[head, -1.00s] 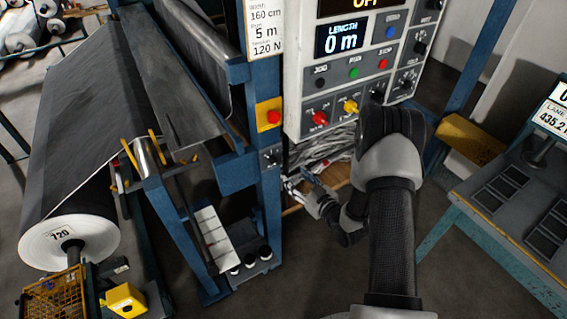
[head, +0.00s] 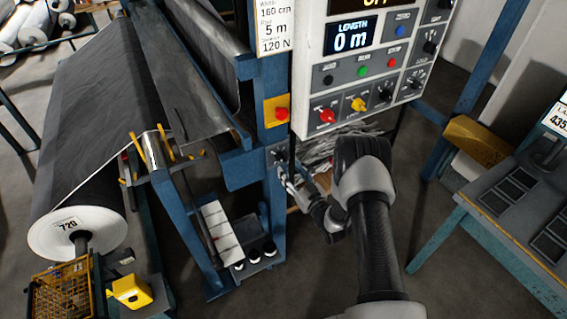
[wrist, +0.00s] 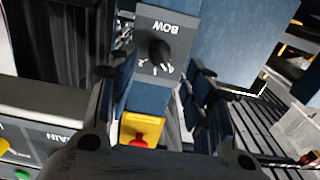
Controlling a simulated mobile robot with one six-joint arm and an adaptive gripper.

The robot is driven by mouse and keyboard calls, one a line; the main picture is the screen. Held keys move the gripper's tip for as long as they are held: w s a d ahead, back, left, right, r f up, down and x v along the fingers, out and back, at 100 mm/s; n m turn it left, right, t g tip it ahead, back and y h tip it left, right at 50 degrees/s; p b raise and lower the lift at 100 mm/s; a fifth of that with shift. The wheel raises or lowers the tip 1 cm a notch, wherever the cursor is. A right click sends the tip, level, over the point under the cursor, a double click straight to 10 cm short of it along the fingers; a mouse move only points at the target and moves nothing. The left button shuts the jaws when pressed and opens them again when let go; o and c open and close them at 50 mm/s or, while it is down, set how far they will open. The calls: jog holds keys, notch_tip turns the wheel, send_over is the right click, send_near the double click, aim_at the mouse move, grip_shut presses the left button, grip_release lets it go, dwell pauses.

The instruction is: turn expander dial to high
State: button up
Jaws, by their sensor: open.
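The black dial (wrist: 158,52) sits on a grey plate labelled BOW, which reads upside down in the wrist view. None of the visible lettering says expander. In the head view this dial (head: 277,154) is small, on the blue post below a red button. I cannot read its setting. My gripper (head: 287,172) is close to the dial in the head view, partly hidden behind my arm. In the wrist view my gripper (wrist: 152,76) is open, with one finger on each side of the dial plate. The fingers look empty; contact with the dial cannot be told.
A red button on a yellow plate (head: 277,111) is on the same post, close to the dial. A control panel (head: 312,97) with coloured buttons and knobs hangs to the right. A large grey roll (head: 85,140) stands left. A blue-legged table (head: 475,205) is at right.

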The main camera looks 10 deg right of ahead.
aim_at(283, 161)
jog(key=x, duration=0.6)
jog(key=shift+c, duration=0.2)
jog(key=c, duration=1)
jog(key=shift+c, duration=0.2)
